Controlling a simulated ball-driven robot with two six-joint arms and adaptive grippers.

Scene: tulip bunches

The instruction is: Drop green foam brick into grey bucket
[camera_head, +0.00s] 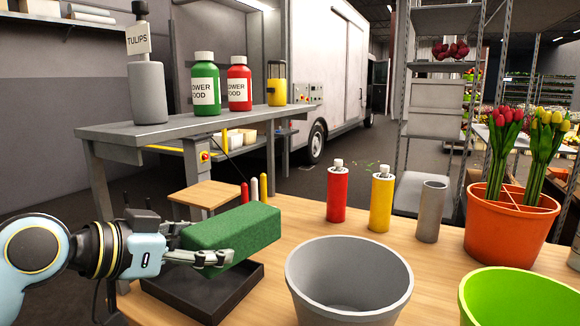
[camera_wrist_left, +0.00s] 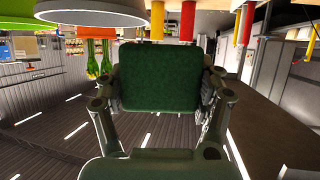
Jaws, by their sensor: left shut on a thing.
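The green foam brick (camera_head: 238,236) is held in the air above the black tray (camera_head: 215,313) at the table's front left. My left gripper (camera_head: 215,252) is shut on the brick, with a finger along its near side. In the left wrist view the brick (camera_wrist_left: 159,78) fills the middle, between the two fingers (camera_wrist_left: 160,100). The grey bucket (camera_head: 348,275) stands on the table to the right of the brick. Its inside that shows looks empty. My right gripper is not in view.
A lime green bucket (camera_head: 515,298) is right of the grey one. Behind stand a red bottle (camera_head: 338,195), a yellow bottle (camera_head: 381,203), a grey cylinder (camera_head: 431,212) and an orange pot (camera_head: 507,232) of tulips. Bare wood (camera_head: 308,222) lies behind the grey bucket.

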